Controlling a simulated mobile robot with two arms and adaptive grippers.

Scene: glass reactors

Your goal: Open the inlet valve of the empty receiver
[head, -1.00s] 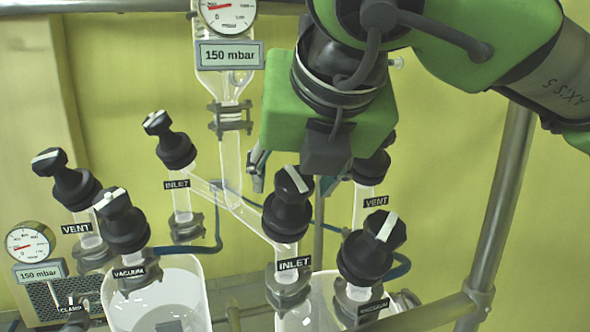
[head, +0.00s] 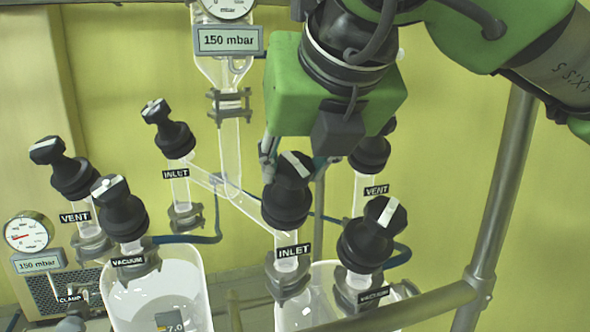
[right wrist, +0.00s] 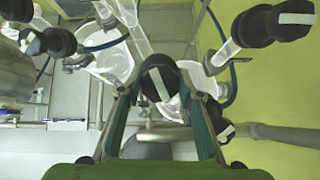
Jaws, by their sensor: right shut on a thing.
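My right gripper (head: 294,163) comes down from above and is shut on the black knob of the right-hand inlet valve (head: 286,204). In the right wrist view its fingers (right wrist: 158,88) flank the inlet knob (right wrist: 157,78), whose white stripe shows between them. This valve sits above the right receiver (head: 322,284), whose contents I cannot make out. The left inlet valve (head: 172,140) stands further back, above the left receiver (head: 192,275), which bears a "7.0" mark. My left gripper is not in view.
Close by are the right vacuum valve (head: 365,245), the right vent valve (head: 369,155), the left vacuum valve (head: 121,215) and the left vent valve (head: 72,178). A metal rail (head: 420,302) crosses in front. A display (head: 228,41) reads 150 mbar.

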